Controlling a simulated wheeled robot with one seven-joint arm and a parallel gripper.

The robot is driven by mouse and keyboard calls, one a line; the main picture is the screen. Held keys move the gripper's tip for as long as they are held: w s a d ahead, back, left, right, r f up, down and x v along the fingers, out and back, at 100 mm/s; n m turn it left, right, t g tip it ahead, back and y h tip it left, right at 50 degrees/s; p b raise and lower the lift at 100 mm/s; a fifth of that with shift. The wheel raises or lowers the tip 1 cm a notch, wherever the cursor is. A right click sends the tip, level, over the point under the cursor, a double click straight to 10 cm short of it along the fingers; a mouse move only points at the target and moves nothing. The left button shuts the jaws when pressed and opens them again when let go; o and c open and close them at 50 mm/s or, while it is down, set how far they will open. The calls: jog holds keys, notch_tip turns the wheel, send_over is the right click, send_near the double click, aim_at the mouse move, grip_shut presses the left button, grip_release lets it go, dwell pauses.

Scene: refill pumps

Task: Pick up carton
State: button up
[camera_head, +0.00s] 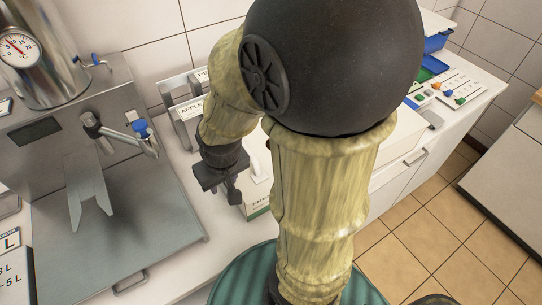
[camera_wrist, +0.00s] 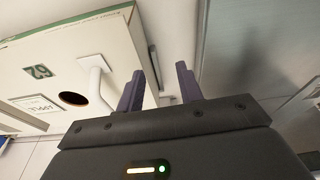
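The carton (camera_head: 257,180) is a white box with green print near its bottom, standing on the white counter; my arm hides much of it in the head view. In the wrist view a large white box face (camera_wrist: 75,45), likely the carton, fills the upper left, with a green number label, a dark round hole and a white bent piece. My gripper (camera_head: 224,190) is just left of the carton in the head view. In the wrist view my gripper (camera_wrist: 160,75) has its two fingers apart, the left one overlapping the box's right edge. I cannot tell whether they touch.
A steel machine (camera_head: 120,200) with a flat tray, taps and a dial fills the left of the head view. Labelled holders (camera_head: 187,108) stand behind my arm against the tiled wall. A green ribbed round surface (camera_head: 243,285) is in front. Coloured small parts (camera_head: 445,90) lie at the far right.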

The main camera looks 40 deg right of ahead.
jog(key=shift+s, duration=0.15)
jog(key=o, duration=0.4)
jog(key=shift+s+r, duration=0.1)
jog(key=shift+s, duration=0.05)
jog(key=o, duration=0.3)
jog(key=shift+r+p, duration=0.25)
jog(key=shift+p, duration=0.1)
jog(key=o, duration=0.7)
jog(key=w+d+r+m+p, duration=0.2)
jog(key=m, duration=0.1)
jog(key=w+m+p, duration=0.1)
jog(key=w, duration=0.1)
jog(key=shift+w+d+r+m+g, duration=0.1)
jog(key=shift+d+r+m+g, duration=0.2)
jog(key=shift+d+r+g, duration=0.1)
jog(key=w+d+r+m+g+h+p, duration=0.2)
jog(key=w+d+r+m, duration=0.4)
jog(key=w+d+m, duration=0.4)
jog(key=w+m+h+p, duration=0.1)
jog(key=m+h, duration=0.1)
jog(key=m, duration=0.2)
jog(key=shift+d+h+p, duration=0.3)
jog(key=shift+d+p, duration=0.1)
